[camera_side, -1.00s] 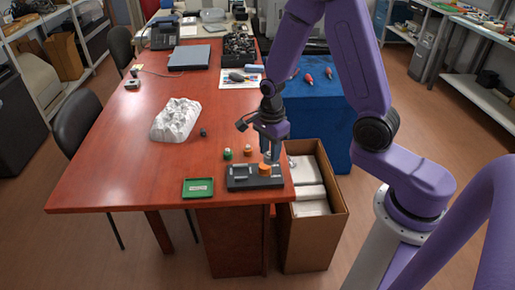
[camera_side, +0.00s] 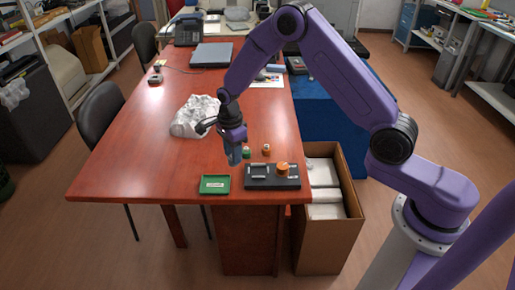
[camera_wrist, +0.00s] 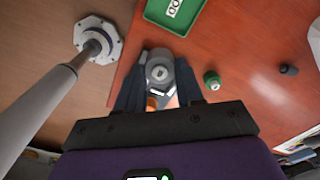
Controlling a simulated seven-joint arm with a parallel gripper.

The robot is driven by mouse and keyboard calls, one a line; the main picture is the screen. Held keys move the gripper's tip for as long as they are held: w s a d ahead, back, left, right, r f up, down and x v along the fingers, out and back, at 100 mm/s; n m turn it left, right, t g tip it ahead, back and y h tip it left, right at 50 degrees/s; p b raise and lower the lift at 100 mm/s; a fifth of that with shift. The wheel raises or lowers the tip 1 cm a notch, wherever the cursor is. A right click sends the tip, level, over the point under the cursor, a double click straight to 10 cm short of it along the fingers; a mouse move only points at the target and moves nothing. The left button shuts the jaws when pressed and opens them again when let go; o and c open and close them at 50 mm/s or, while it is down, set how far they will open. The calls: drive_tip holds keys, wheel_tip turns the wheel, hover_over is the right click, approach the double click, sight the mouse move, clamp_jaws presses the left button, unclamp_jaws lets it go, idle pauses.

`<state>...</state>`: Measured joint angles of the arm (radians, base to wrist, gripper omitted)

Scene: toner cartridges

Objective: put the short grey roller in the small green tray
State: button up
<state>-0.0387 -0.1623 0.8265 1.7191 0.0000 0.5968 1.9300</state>
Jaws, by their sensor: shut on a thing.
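My gripper (camera_side: 234,158) is shut on the short grey roller, which shows between the fingers in the wrist view (camera_wrist: 160,72). In the side view the fingers mostly hide the roller. The gripper points down above the table, behind and a little to the right of the small green tray (camera_side: 215,185). The tray lies near the table's front edge with a white label in it and nothing else visible. It also shows at the top of the wrist view (camera_wrist: 150,13).
A black holder (camera_side: 258,184) with an orange-topped piece (camera_side: 283,169) stands right of the tray. A green piece (camera_side: 246,153) and an orange piece (camera_side: 266,149) stand behind it. A white crumpled lump (camera_side: 195,115) lies farther back. An open cardboard box (camera_side: 328,235) stands beside the table.

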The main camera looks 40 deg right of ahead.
drive_tip(key=shift+w+a+f, duration=0.8)
drive_tip(key=shift+f, duration=0.5)
drive_tip(key=shift+w+a+f, duration=0.8)
drive_tip(key=shift+f, duration=0.55)
drive_tip(key=shift+w+a+f, duration=0.8)
drive_tip(key=shift+f, duration=0.5)
drive_tip(key=shift+f, duration=0.8)
drive_tip(key=o, duration=1.1)
drive_tip(key=shift+r, duration=0.1)
drive_tip(key=shift+r, duration=2)
